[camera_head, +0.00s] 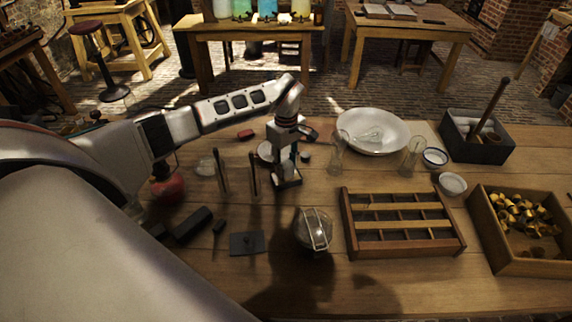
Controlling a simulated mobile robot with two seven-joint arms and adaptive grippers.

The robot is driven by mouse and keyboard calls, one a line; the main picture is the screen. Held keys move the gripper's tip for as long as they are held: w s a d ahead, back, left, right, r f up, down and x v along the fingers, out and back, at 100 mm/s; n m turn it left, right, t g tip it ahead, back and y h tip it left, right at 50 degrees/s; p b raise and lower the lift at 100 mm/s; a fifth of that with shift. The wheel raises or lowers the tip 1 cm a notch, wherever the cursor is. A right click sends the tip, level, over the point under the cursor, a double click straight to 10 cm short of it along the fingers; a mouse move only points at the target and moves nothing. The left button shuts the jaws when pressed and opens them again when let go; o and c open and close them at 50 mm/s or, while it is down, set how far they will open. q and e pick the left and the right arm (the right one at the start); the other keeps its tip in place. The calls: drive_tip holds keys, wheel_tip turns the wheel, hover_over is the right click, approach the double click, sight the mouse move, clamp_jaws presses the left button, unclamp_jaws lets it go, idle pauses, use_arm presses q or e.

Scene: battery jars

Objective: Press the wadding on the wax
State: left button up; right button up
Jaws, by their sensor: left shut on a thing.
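My left gripper (284,162) points down over the middle of the table, above a small dark block (287,181). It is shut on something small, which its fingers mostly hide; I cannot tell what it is. I cannot tell whether the held thing touches the block. A pale round dish (266,152) shows partly behind the gripper. I cannot make out the wadding or the wax with certainty. My right gripper is not in view.
A compartmented wooden tray (348,222) and a crate of brass pieces (533,268) stand at right. Thin upright rods (222,172) stand left of the gripper. A glass jar (313,231) stands in front. A white bowl (398,122) and a dark box (487,153) are behind.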

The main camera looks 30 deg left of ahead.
sight(286, 164)
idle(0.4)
use_arm(q)
drive_tip(key=shift+r, duration=3.5)
